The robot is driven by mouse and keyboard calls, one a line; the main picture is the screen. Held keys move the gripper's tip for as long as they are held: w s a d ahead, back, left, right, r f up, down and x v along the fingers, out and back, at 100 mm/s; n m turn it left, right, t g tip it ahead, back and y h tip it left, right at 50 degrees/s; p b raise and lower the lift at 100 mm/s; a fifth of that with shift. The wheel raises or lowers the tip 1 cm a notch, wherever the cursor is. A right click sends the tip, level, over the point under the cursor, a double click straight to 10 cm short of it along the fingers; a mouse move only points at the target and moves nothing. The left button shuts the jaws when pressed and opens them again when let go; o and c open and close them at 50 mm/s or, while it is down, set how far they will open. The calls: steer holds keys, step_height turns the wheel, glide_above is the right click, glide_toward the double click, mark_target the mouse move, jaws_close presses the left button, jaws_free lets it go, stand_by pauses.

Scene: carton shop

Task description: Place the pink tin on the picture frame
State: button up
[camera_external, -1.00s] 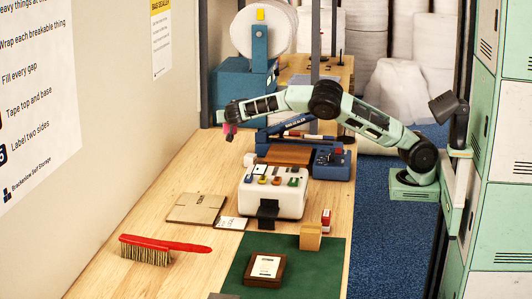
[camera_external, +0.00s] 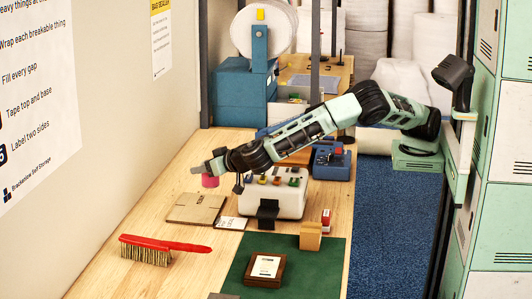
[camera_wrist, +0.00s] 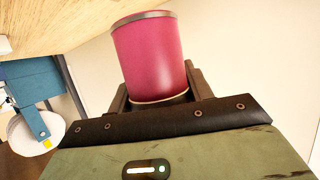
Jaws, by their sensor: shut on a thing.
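The pink tin (camera_external: 210,181) is held by my gripper (camera_external: 208,170) above the wooden bench, near the left wall. In the wrist view the tin (camera_wrist: 152,52) fills the space between the two dark fingers (camera_wrist: 157,92), which are shut on it. The picture frame (camera_external: 264,269), dark brown with a white card in it, lies on the green mat at the front of the bench. My gripper and the tin are well behind and to the left of it, apart from it.
A flat cardboard piece (camera_external: 196,208) lies just in front of and below the tin. A red brush (camera_external: 165,247) lies front left. A white box with coloured knobs (camera_external: 272,198) stands to the right. A small tan block (camera_external: 310,236) stands on the green mat (camera_external: 326,262).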

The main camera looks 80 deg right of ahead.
steer(key=s+a+r+n+t+y+p, duration=0.1)
steer(key=s+a+n+y+p, duration=0.1)
steer(key=s+a, duration=0.45)
steer(key=s+a+n+y+p, duration=0.15)
steer(key=s+a, duration=0.25)
steer(key=a, duration=0.5)
steer(key=n+y+p, duration=0.2)
steer(key=y+p, duration=0.1)
glide_above(261, 264)
step_height(261, 264, down, 9)
steer(key=p, duration=0.4)
steer(key=shift+a, duration=0.15)
steer(key=shift+f, duration=0.3)
steer(key=shift+f, duration=0.15)
steer(key=o, duration=1)
